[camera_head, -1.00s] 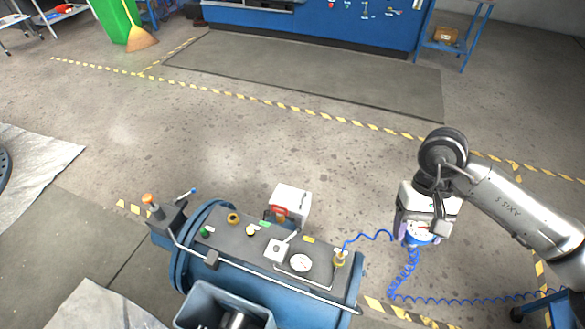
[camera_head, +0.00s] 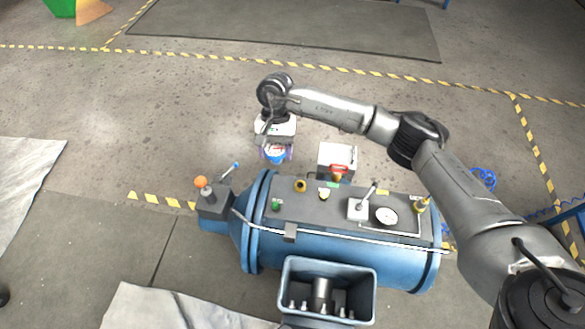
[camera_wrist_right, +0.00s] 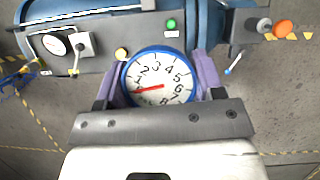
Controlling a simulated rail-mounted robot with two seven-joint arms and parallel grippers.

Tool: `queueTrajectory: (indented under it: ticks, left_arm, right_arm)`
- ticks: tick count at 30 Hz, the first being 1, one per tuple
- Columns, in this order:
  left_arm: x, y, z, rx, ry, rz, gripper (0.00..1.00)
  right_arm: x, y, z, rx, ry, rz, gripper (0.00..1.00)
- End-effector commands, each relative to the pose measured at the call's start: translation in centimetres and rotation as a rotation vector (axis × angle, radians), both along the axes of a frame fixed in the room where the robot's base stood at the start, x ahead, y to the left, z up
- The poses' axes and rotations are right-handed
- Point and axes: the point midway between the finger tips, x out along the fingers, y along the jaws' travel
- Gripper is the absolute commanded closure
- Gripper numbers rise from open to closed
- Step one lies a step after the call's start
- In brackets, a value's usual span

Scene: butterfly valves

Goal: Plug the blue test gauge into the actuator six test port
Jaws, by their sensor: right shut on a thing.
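The blue test gauge (camera_wrist_right: 158,77), a round white dial with a blue rim and red needle, sits between the purple fingers of my right gripper (camera_wrist_right: 159,80), shut on it. In the head view the gauge (camera_head: 276,157) hangs below that gripper (camera_head: 275,153), behind the left part of the blue actuator (camera_head: 330,250). The actuator's top panel (camera_head: 345,211) carries a brass ring fitting (camera_head: 300,185), a yellow fitting (camera_head: 324,195) and a green one (camera_head: 276,206). I cannot tell which is the actuator six test port. My left gripper is out of view.
A white box (camera_head: 337,158) with a red part stands behind the panel, right of the gauge. A lever valve (camera_head: 358,208), fixed dial (camera_head: 386,216) and brass fitting (camera_head: 421,204) are on the panel's right. An orange knob (camera_head: 201,182) rises at the left end.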

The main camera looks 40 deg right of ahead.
Motion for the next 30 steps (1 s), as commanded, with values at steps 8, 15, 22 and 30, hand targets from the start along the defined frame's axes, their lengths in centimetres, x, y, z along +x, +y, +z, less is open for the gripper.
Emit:
queueTrajectory:
  ticks: [8, 15, 22, 30]
  left_arm:
    - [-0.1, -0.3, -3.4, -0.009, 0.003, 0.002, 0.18]
    - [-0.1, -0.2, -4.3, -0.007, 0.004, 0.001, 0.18]
    - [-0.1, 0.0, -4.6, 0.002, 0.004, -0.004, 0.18]
    - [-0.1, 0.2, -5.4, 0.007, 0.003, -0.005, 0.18]
  right_arm:
    - [1.1, -5.9, -11.2, 0.001, 0.004, -0.42, 0.59]
    - [0.9, -8.7, -15.3, 0.004, 0.001, -0.588, 0.59]
    - [0.8, -9.4, -16.4, 0.004, -0.001, -0.626, 0.59]
    - [0.8, -9.3, -17.7, 0.004, -0.001, -0.625, 0.59]
